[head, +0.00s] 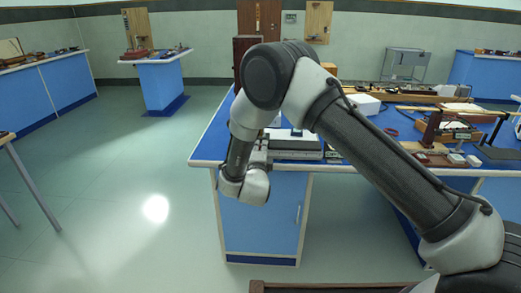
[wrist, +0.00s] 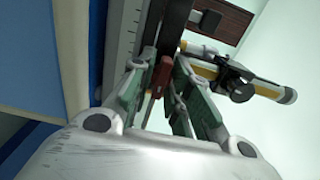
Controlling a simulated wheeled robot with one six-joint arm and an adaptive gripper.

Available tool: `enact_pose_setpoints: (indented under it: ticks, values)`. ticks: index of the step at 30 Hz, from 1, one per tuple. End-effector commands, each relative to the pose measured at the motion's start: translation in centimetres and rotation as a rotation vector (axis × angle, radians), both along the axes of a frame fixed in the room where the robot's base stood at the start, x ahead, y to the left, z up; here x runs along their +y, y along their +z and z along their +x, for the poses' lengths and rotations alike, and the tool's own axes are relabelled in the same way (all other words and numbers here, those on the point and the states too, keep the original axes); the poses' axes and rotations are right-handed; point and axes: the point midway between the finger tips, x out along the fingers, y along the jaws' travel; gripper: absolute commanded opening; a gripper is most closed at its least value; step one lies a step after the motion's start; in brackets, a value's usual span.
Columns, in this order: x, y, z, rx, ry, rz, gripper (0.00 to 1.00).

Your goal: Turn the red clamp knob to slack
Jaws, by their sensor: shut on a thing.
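The red clamp knob (wrist: 161,76) shows in the wrist view between the fingertips of my gripper (wrist: 160,82). The green-sided fingers stand on both sides of it and are shut on it. It sits beside a dark upright bar (wrist: 175,28). Part of the knob is hidden by the fingers, and its turn angle cannot be read. In the head view my own arm hides both the gripper and the knob, at the left corner of the blue-topped bench (head: 207,150).
A yellow-and-black tube (wrist: 262,87) lies close to the right of the fingers. A grey graduated bar (wrist: 122,35) runs along the left. In the head view a grey flat apparatus (head: 295,144), a white box (head: 364,104) and wooden instruments (head: 432,130) crowd the bench. The left floor is clear.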

Motion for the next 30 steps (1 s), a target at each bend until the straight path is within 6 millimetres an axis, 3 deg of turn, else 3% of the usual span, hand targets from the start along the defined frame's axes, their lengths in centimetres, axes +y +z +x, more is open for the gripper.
enact_pose_setpoints:
  ticks: [11, 30]
  values:
    - [-0.01, -0.02, -0.04, 0.006, 0.0, -0.117, 0.0]
    - [0.07, 0.13, -0.07, 0.026, 0.001, -0.697, 0.0]
